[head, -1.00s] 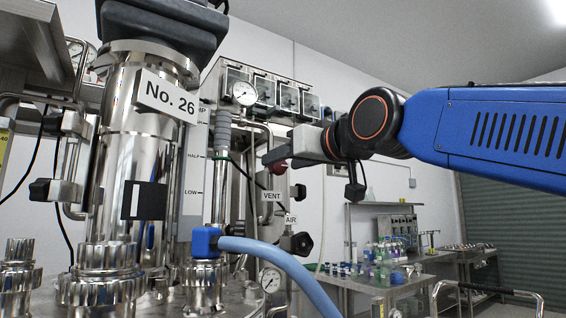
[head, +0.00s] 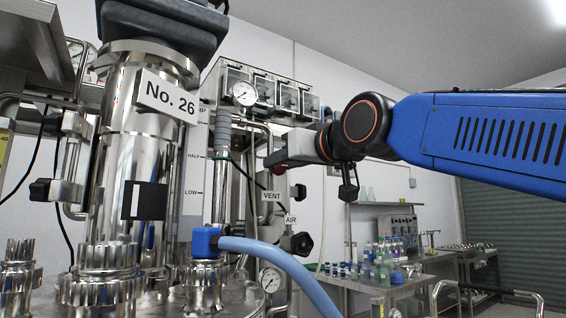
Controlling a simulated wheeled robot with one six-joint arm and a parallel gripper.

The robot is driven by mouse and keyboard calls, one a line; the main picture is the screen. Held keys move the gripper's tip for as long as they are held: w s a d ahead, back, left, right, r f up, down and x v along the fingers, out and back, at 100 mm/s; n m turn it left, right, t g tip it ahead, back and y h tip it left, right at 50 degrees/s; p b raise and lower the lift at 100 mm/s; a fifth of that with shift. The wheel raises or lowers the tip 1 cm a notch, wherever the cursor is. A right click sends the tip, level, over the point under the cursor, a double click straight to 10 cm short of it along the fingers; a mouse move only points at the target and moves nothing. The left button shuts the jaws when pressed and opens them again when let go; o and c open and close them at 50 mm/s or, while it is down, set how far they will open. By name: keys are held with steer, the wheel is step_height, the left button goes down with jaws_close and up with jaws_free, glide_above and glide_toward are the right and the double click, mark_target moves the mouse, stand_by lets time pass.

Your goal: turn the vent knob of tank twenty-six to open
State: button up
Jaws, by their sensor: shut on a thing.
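Tank twenty-six (head: 120,190) is a shiny steel column on the left, with a white "No. 26" label (head: 167,98). The red vent knob (head: 279,169) is right of it, above the "VENT" tag (head: 271,195). My gripper (head: 276,158) reaches in from the right and is shut on the knob. The fingers cover most of the knob, so I cannot read its turn position.
Below the knob are an "AIR" tag (head: 291,219) and a black handle (head: 297,243). A blue hose (head: 282,262) crosses in front. A bench with bottles (head: 365,280) stands behind at the right.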

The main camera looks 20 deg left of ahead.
steer(key=shift+s+a+f+n, duration=0.1)
steer(key=shift+f+n, duration=0.05)
steer(key=shift+n, duration=3.5)
steer(key=shift+s+a+f+n, duration=0.1)
steer(key=shift+f+n, duration=0.1)
steer(key=shift+n, duration=3.4)
steer(key=shift+f+n, duration=0.15)
steer(key=shift+n, duration=3.5)
steer(key=o, duration=1)
steer(key=shift+o, duration=0.2)
